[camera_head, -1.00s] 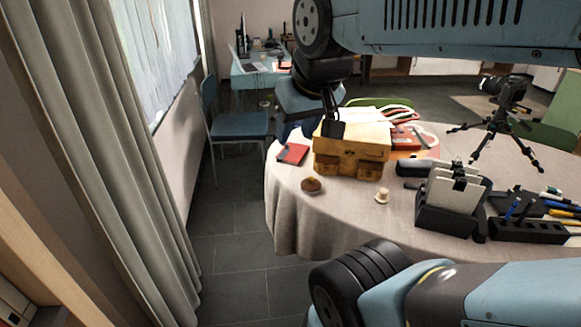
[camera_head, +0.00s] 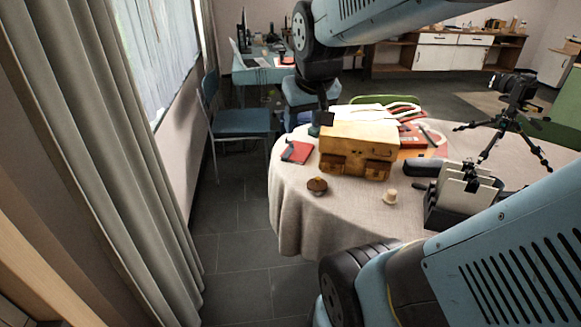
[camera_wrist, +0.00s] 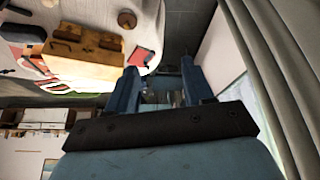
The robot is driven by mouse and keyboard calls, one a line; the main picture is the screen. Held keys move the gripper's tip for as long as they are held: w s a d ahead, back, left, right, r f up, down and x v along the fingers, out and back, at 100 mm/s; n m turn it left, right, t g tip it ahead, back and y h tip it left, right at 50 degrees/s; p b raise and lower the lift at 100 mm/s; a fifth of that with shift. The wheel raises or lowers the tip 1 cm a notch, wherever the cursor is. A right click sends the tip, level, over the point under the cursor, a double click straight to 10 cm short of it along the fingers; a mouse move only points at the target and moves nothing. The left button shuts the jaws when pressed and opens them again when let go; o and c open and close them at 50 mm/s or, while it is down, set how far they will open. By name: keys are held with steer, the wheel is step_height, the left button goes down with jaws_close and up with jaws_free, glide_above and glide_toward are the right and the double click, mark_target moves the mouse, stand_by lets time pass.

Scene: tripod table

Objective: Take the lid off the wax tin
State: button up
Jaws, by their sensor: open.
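The small round brown tin (camera_head: 317,187), which looks like the wax tin, stands near the left front edge of the round table. Its top is lighter than its dark side; I cannot tell the lid's seam. In the wrist view the tin (camera_wrist: 127,19) shows at the top, ahead of the fingers and to their left. My gripper (camera_head: 322,120) is high at the back left of the wooden box, well apart from the tin. In the wrist view my gripper (camera_wrist: 160,84) is open, with nothing between its fingers.
A yellow wooden box (camera_head: 357,150) with drawers stands behind the tin. A red notebook (camera_head: 298,152) lies behind and left, and a small cream object (camera_head: 390,197) stands right. A card holder (camera_head: 463,193) and a camera tripod (camera_head: 505,115) stand farther right. The cloth around the tin is clear.

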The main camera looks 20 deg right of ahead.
steer(key=w+d+f+m, duration=0.1)
steer(key=w+d+f, duration=0.6)
steer(key=w+f, duration=0.2)
steer(key=m+g, duration=0.1)
glide_toward(318, 178)
steer(key=shift+x, duration=4.35)
steer(key=shift+w, duration=0.1)
jaws_close()
